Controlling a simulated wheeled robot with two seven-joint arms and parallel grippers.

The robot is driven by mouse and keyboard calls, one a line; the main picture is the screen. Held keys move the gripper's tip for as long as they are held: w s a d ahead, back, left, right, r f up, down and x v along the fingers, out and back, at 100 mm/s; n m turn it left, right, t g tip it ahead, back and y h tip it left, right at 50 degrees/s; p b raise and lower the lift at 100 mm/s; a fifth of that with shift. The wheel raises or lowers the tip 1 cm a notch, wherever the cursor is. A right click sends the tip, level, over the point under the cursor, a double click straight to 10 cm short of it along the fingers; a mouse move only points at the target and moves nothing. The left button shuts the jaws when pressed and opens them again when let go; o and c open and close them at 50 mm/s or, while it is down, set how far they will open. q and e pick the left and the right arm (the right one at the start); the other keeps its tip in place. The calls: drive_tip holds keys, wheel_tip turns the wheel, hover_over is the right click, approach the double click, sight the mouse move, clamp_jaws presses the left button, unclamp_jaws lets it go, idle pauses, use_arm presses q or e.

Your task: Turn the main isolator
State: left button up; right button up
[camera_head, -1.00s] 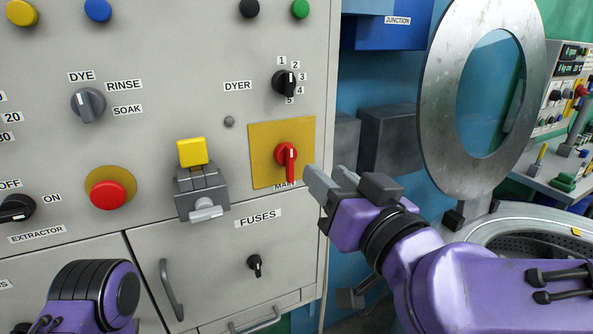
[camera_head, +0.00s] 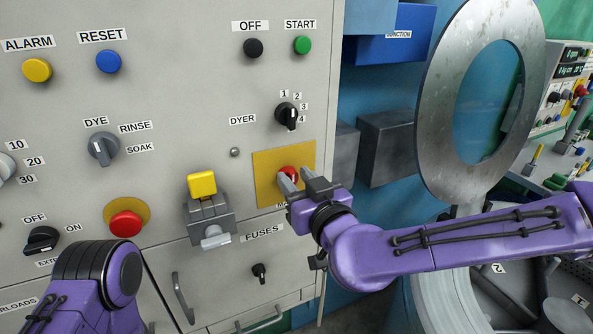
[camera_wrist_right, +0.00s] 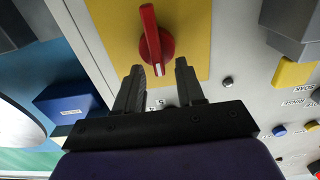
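The main isolator is a red rotary handle (camera_head: 288,171) on a yellow plate (camera_head: 265,168) at the panel's right edge. In the head view my right gripper (camera_head: 296,178) is in front of it and hides most of the handle. In the right wrist view the handle (camera_wrist_right: 151,38) points roughly toward the gripper. Its near end, with a white mark, lies between the lines of the two spread fingers (camera_wrist_right: 158,78). The fingers are open; contact with the handle cannot be told. The label below the plate is mostly hidden. My left arm shows at lower left, but its gripper is out of view.
A grey switch box with a yellow block (camera_head: 202,184) sticks out left of the plate. The dyer selector (camera_head: 287,115) is above, the fuses knob (camera_head: 260,272) below. A round metal door (camera_head: 442,110) stands open at right.

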drive_tip(key=shift+w, duration=0.2)
drive_tip(key=shift+s, duration=0.1)
clamp_jaws()
